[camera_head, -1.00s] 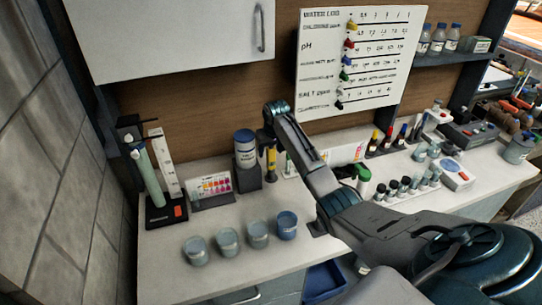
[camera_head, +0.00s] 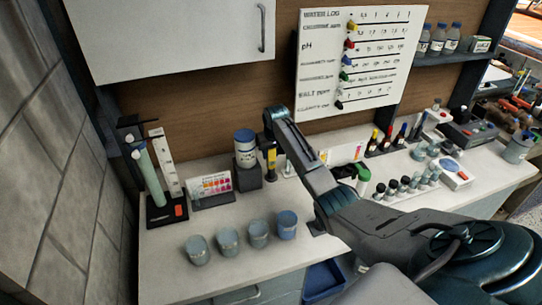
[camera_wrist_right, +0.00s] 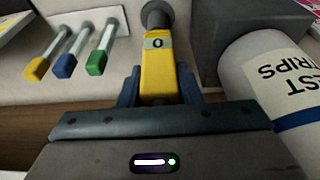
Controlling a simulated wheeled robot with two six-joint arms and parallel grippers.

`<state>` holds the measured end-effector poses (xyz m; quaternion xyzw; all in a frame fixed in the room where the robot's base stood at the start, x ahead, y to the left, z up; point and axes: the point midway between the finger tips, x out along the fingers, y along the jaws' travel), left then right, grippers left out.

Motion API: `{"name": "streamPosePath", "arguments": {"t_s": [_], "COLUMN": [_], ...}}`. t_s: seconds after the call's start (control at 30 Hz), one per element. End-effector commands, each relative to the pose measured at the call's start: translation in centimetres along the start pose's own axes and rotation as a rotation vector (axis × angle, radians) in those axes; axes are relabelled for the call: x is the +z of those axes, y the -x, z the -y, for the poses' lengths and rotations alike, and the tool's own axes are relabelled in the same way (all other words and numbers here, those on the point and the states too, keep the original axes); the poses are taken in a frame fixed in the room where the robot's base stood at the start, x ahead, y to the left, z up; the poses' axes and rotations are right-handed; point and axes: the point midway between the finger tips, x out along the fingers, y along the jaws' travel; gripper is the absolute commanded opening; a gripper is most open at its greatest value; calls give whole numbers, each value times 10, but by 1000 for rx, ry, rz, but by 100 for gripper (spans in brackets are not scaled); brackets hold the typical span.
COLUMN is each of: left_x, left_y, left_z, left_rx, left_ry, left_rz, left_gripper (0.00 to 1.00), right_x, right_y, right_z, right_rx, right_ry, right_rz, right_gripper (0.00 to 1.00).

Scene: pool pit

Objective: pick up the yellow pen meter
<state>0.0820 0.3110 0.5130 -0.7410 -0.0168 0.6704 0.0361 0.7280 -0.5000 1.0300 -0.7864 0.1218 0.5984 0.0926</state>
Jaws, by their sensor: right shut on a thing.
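The yellow pen meter (camera_head: 271,162) is upright at the back of the counter, just right of the test strips bottle (camera_head: 245,150). My right gripper (camera_head: 269,150) is over its upper part. In the right wrist view the yellow body of the pen meter (camera_wrist_right: 158,70) lies between the two blue fingers of my right gripper (camera_wrist_right: 160,88), which are shut on it. Its small display reads 0, and its far end is dark grey. I cannot tell whether that end touches the counter. My left gripper is not in view.
The bottle stands on a dark block (camera_head: 248,178) close beside the pen meter. A color chart (camera_head: 212,188) is to the left. Several cups (camera_head: 258,233) stand in front. A white rack with colored sticks (camera_wrist_right: 92,40) is close on the other side.

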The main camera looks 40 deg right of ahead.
Motion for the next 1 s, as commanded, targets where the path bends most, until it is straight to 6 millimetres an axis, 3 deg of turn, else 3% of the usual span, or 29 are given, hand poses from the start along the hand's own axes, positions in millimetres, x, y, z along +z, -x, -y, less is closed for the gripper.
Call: {"name": "streamPosePath", "arguments": {"t_s": [0.17,0.37,0.8,1.0], "left_x": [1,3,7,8], "left_y": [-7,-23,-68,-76], "left_z": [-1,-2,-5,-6], "left_rx": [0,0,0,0], "left_ry": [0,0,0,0], "left_rz": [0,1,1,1], "left_gripper": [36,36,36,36], "right_x": [-4,-12,-40,-46], "right_y": [10,39,140,166], "right_z": [0,0,0,0], "right_rx": [0,-1,-1,0], "right_ry": [0,0,-1,-1], "right_rz": [-4,-7,-7,-3], "right_gripper": [7,7,7,7]}}
